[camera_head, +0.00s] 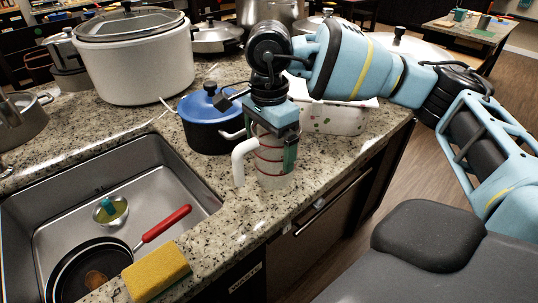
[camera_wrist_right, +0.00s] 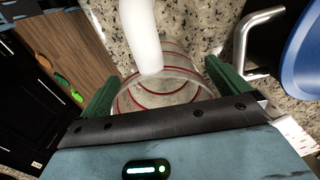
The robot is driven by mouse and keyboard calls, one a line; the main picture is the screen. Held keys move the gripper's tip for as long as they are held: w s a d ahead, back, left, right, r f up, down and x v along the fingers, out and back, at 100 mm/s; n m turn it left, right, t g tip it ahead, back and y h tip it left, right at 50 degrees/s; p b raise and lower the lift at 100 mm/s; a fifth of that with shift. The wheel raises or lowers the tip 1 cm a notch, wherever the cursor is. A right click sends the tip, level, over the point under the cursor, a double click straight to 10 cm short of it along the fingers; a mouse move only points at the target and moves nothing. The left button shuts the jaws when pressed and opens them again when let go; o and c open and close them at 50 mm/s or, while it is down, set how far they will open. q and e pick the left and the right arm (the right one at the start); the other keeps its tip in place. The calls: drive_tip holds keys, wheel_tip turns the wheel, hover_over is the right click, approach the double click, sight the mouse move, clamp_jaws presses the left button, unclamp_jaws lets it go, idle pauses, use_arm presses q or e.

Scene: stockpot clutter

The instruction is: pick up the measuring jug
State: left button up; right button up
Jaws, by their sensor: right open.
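The measuring jug (camera_head: 268,168) is clear with red markings and a white handle. It stands upright on the granite counter near the front edge, its handle on the left. My right gripper (camera_head: 273,147) points down over it, with one green finger in front of its right side. In the right wrist view the jug (camera_wrist_right: 163,92) lies between the two green fingers of the open gripper (camera_wrist_right: 161,76), with its handle at the top. Whether either finger touches the jug wall cannot be told. My left gripper is not in view.
A blue pot (camera_head: 208,130) with a lid stands close behind and left of the jug. A white spotted container (camera_head: 335,118) is behind right, a large stockpot (camera_head: 138,70) back left. The sink (camera_head: 190,180) at left holds a red-handled pan (camera_head: 92,270); a yellow sponge (camera_head: 156,271) lies at its edge.

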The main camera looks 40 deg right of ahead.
drive_tip(key=shift+c, duration=0.3)
drive_tip(key=c, duration=0.8)
drive_tip(key=shift+r, duration=0.15)
drive_tip(key=s+a+r, duration=0.1)
drive_tip(key=s+a, duration=0.1)
drive_tip(key=s, duration=0.2)
drive_tip(key=s+a+r, duration=0.2)
drive_tip(key=s+a, duration=0.1)
drive_tip(key=s, duration=0.2)
drive_tip(key=s+a+r+b, duration=0.1)
drive_tip(key=s+a, duration=0.2)
drive_tip(key=s, duration=0.1)
drive_tip(key=shift+s+a+r, duration=0.15)
drive_tip(key=shift+s+r, duration=0.15)
drive_tip(key=shift+r, duration=0.05)
